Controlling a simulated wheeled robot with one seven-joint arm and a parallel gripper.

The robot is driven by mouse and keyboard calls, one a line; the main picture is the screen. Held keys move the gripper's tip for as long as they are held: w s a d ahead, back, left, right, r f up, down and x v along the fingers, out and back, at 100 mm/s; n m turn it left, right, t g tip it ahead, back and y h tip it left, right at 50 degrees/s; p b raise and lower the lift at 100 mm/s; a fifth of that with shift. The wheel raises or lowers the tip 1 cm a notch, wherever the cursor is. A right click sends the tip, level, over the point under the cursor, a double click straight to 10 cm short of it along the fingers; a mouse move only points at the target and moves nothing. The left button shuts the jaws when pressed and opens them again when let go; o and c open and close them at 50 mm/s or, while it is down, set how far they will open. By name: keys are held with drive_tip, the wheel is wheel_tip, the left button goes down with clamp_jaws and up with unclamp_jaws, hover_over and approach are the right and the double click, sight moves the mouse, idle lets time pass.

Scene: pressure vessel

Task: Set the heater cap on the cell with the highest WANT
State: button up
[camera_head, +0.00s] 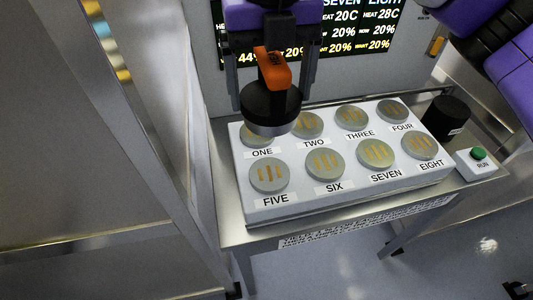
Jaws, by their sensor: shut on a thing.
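My gripper (273,72) is shut on the orange handle of the heater cap (270,103), a black round cap with a grey metal rim underneath. The cap hangs at the back left of the white cell block (315,205), over cell ONE (250,139) and partly hiding it. I cannot tell whether it touches the block. The round grey cells stand in two rows: TWO (307,125), THREE (352,117) and FOUR (392,110) behind; FIVE (268,174), SIX (325,163), SEVEN (376,153) and EIGHT (420,145) in front. The display (345,48) is partly blocked; one WANT value ends in 44%, others read 20%.
The block stands on a metal table (232,228). A black cylinder (446,117) and a RUN box with a green button (478,154) stand to its right. A metal frame post (150,130) rises at the left. My purple arm link is at the upper right.

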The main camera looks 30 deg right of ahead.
wheel_tip(320, 180, down, 16)
drive_tip(key=shift+p, duration=0.35)
drive_tip(key=shift+f, duration=0.1)
drive_tip(key=o, duration=1.9)
wheel_tip(320, 180, up, 12)
drive_tip(key=shift+r+b, duration=0.1)
drive_tip(key=shift+b, duration=0.4)
